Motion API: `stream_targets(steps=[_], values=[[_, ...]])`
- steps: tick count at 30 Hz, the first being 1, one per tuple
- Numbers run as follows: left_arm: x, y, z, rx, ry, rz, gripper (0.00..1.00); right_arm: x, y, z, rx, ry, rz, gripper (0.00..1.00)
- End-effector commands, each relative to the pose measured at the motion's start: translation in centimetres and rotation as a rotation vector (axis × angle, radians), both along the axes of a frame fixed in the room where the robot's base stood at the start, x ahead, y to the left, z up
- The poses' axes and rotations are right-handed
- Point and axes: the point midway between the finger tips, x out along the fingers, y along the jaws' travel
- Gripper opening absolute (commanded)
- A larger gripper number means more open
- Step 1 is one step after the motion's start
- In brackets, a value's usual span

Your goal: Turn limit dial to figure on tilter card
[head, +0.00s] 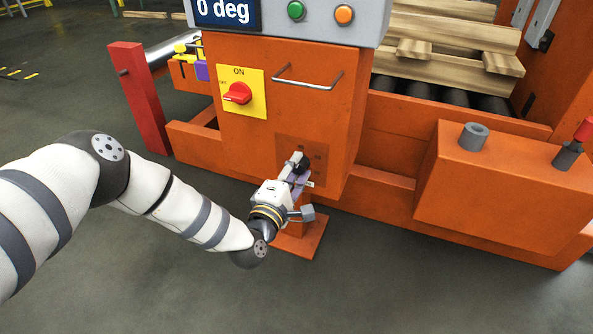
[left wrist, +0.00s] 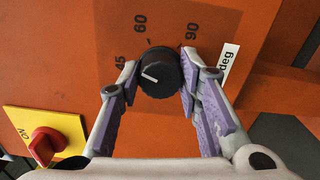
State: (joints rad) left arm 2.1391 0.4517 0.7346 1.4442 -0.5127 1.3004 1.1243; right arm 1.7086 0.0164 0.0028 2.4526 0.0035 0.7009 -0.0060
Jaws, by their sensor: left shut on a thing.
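The limit dial (left wrist: 160,74) is a black round knob with a white pointer line, on an orange panel. Figures 45, 60 and 90 are printed around it, with a "deg" label at right. The white line lies on the dial's left side, roughly toward the 45; its exact setting is hard to tell. My left gripper (left wrist: 158,82) has its purple-padded fingers on both sides of the dial, shut on it. In the head view the left gripper (head: 299,167) reaches the low panel and largely covers the dial. No readable tilter card shows. My right gripper is out of view.
A red switch (head: 238,94) on a yellow plate sits up and left of the dial. A metal handle (head: 307,80) juts out above. A display (head: 224,12) reads 0 deg, beside green and orange buttons. An orange box (head: 500,190) stands at right; open floor lies in front.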

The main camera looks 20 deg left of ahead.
Motion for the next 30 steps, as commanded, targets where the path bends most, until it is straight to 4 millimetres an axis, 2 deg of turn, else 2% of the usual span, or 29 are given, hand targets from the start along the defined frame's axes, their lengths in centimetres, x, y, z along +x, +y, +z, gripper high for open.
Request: stream_targets(steps=[6,15,30], values=[[-0.08,-0.09,-0.29,-0.171,0.011,-0.003,0.04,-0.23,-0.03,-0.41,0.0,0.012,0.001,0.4],[-0.08,-0.13,-0.19,-0.331,0.017,-0.003,0.04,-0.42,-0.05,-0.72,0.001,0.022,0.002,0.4],[-0.09,-0.17,-0.06,-0.4,0.018,-0.004,0.04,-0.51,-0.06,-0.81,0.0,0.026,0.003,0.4]])
